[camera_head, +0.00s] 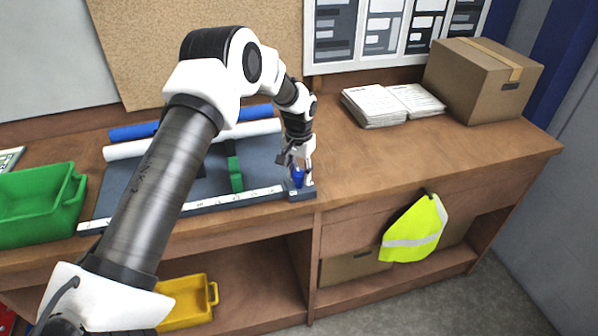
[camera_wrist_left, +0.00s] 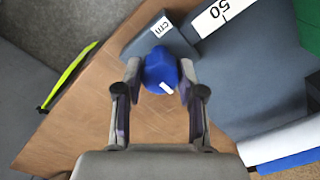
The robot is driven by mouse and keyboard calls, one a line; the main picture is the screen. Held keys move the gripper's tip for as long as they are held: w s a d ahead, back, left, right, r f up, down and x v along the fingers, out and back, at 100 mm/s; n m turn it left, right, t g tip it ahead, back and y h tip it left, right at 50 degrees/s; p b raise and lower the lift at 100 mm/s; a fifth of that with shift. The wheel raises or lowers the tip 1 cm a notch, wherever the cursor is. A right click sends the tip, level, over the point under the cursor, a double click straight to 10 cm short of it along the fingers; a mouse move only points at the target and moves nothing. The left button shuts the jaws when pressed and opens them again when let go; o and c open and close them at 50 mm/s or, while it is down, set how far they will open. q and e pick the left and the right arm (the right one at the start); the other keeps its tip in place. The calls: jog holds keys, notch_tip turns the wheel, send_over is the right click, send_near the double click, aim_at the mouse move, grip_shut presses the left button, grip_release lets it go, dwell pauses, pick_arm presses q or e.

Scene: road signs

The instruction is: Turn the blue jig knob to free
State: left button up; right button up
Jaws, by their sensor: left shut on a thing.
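The blue jig knob (camera_head: 298,178) sits at the front right corner of the dark jig board (camera_head: 258,163) on the bench. In the left wrist view the blue knob (camera_wrist_left: 160,70) lies between the two fingers, with a white mark on its near side. My left gripper (camera_head: 298,168) comes down from above and is shut on the knob; in the left wrist view, its fingers (camera_wrist_left: 160,78) touch the knob on both sides. My right gripper is not in view.
A white ruler strip (camera_head: 235,201) runs along the board's front edge. A green clamp (camera_head: 235,175), white roll (camera_head: 130,150) and blue roll (camera_head: 135,131) lie on it. A green bin (camera_head: 40,205) stands left. The bench to the right is clear up to papers (camera_head: 380,105) and a box (camera_head: 483,80).

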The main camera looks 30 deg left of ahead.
aim_at(299, 172)
pick_arm(q)
jog(key=shift+s+f, duration=0.15)
jog(key=shift+f, duration=0.05)
jog(key=o, duration=1.1)
jog(key=shift+o, duration=0.2)
jog(key=shift+r, duration=0.15)
jog(key=shift+r, duration=0.25)
notch_tip(299, 172, up, 12)
jog(key=shift+f, duration=0.25)
